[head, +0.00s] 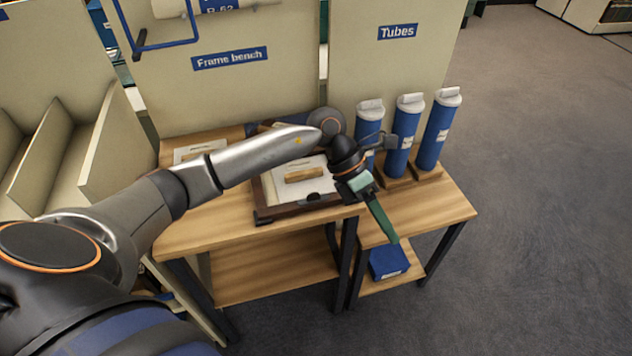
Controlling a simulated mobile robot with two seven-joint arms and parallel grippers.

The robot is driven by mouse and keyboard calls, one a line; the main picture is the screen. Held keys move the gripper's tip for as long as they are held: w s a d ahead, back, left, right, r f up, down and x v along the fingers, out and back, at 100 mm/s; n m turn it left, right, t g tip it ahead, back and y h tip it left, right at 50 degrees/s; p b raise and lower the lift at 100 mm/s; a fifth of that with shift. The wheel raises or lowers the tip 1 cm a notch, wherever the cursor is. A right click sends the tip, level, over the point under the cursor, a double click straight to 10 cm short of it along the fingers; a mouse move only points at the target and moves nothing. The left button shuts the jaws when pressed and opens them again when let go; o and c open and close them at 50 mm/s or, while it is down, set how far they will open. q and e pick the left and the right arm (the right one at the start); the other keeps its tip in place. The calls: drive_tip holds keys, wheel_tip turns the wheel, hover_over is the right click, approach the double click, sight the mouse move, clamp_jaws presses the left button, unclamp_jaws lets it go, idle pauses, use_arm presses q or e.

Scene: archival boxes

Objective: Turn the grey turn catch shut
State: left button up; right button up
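A shallow dark wooden frame box (262,208) lies on the frame bench with a pale panel inside. A light wooden bar (305,174) lies across the panel, and a small dark spot (314,196) shows near its front edge. I cannot make out a grey turn catch; my arm covers the back and right parts of the box. My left gripper (379,213) hangs above the right front of the box, over the gap between the benches. A long green part points down from it towards the front. I cannot tell whether its fingers are apart. My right gripper is not in view.
Several blue tubes (438,132) with white caps stand on the right bench, close beyond my gripper. A blue box (389,261) sits on the shelf below. A pale flat piece (199,150) lies at the bench's back left. The floor at right is clear.

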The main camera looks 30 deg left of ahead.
use_arm(q)
drive_tip(key=w+a+r+y, duration=0.2)
drive_tip(key=a+y, duration=0.1)
drive_tip(key=a, duration=0.3)
drive_tip(key=w+a+r+y, duration=0.1)
drive_tip(key=w+a+y, duration=0.15)
drive_tip(key=a, duration=0.35)
wheel_tip(320, 180, up, 2)
drive_tip(key=y+p, duration=0.1)
drive_tip(key=y, duration=0.2)
hover_over(315, 193)
drive_tip(key=shift+t, duration=0.4)
wheel_tip(315, 193, down, 12)
drive_tip(key=shift+r+p, duration=0.2)
drive_tip(key=shift+p, duration=0.5)
drive_tip(key=shift+c, duration=0.2)
clamp_jaws()
